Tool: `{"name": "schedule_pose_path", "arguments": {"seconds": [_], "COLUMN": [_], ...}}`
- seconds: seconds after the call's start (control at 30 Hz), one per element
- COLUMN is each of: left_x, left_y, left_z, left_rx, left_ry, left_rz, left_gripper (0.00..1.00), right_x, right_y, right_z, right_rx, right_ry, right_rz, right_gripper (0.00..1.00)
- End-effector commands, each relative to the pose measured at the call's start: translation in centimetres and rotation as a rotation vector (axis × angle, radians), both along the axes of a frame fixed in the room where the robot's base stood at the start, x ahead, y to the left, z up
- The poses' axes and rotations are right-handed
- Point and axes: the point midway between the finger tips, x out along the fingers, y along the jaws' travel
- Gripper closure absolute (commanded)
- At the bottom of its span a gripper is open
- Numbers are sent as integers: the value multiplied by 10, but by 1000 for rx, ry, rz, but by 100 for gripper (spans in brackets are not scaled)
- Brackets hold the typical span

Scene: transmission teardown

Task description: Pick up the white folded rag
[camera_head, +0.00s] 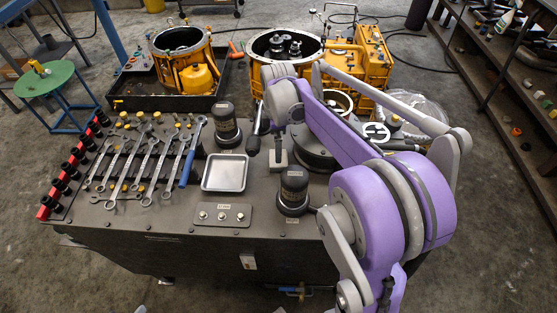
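I cannot make out a white folded rag anywhere in the head view. A shallow pale metal tray (225,173) lies empty on the dark workbench (150,225); it looks rigid, not like cloth. My purple and grey arm reaches in from the lower right and arches over the right side of the bench, hiding part of it. I cannot see fingertips on this arm. No left arm or left gripper shows.
Several wrenches (150,165) lie on the bench's left, beside a red-edged socket rack (58,178). Black cylinders (294,188) stand near the tray. Yellow housings (185,70) stand behind, a green stool (45,78) at left, shelves (510,80) at right.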

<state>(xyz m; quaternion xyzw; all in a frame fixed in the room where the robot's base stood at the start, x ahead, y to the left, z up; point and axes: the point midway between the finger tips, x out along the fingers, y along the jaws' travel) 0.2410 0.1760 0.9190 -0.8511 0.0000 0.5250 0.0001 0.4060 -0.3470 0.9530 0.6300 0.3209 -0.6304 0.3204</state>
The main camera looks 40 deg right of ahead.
Motion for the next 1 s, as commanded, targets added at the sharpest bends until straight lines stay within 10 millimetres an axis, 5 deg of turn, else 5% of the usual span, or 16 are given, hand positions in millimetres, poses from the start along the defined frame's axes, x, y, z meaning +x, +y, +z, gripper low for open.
{"name": "schedule_pose_path", "arguments": {"seconds": [0.4, 0.67, 1.0], "left_x": [0, 0, 0], "left_y": [0, 0, 0], "left_z": [0, 0, 0], "left_rx": [0, 0, 0], "left_ry": [0, 0, 0], "left_rz": [0, 0, 0], "left_gripper": [50, 50, 50], "right_x": [1, 1, 0], "right_y": [6, 6, 5], "right_z": [-50, -53, -52], "right_rx": [-1, -1, -1], "right_ry": [-1, -1, -1], "right_rz": [0, 0, -1], "right_gripper": [0, 0, 59]}}
